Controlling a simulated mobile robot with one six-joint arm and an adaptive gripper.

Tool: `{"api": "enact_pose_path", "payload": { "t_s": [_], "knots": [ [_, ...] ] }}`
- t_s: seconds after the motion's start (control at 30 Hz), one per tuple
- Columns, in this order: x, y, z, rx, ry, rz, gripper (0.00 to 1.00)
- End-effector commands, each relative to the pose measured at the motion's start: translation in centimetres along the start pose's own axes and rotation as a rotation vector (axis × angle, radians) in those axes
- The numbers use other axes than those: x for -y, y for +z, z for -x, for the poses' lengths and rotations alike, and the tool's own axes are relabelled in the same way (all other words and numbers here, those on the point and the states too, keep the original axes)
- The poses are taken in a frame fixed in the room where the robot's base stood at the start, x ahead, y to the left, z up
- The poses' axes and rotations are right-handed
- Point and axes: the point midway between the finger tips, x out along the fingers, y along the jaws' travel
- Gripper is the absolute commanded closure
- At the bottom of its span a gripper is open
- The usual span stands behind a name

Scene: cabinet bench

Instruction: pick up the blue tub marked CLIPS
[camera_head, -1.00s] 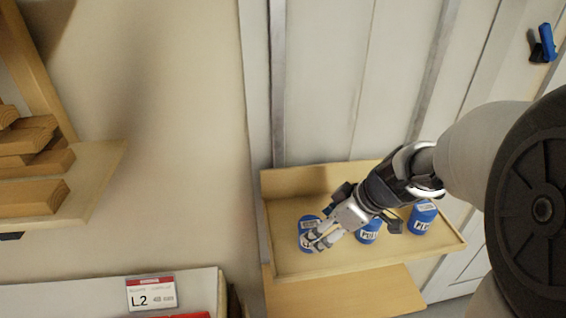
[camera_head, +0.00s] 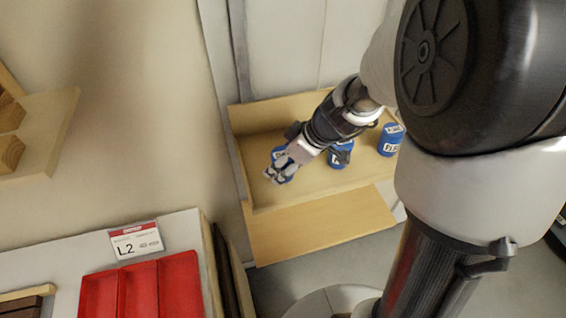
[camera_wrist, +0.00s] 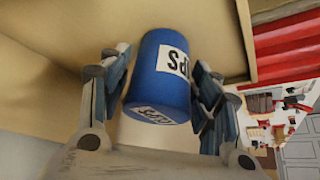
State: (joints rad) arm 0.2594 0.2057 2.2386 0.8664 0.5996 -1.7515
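The blue tub with a white label (camera_head: 285,176) is the leftmost of three blue tubs on the wooden shelf (camera_head: 320,184). In the wrist view the tub (camera_wrist: 160,80) fills the middle. Its side label shows letters that read like the end of CLIPS, and a second label is on its near end. My gripper (camera_head: 281,172) is at this tub, with one finger on each side of it. In the wrist view the gripper (camera_wrist: 161,78) looks open, its fingertips close beside the tub with narrow gaps. The gripper partly covers the tub in the head view.
A middle blue tub (camera_head: 341,156) and a right blue tub (camera_head: 390,139) stand on the same shelf, close to my arm. The shelf has a raised back and rim. A red divided tray (camera_head: 140,285) and an L2 sign (camera_head: 136,241) are at lower left.

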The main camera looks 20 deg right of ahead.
Motion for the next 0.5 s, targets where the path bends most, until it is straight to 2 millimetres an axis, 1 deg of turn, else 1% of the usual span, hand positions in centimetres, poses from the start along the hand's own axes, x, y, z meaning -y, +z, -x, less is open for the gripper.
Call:
{"api": "enact_pose_path", "payload": {
  "t_s": [0.03, 0.07, 0.5],
  "knots": [
    [0.00, 0.00, 0.01, 0.000, 0.000, 0.000, 0.49],
    [0.00, -0.01, 0.01, 0.000, 0.000, 0.000, 0.51],
    [0.00, -0.01, 0.02, 0.000, 0.000, 0.000, 0.80]
  ]
}}
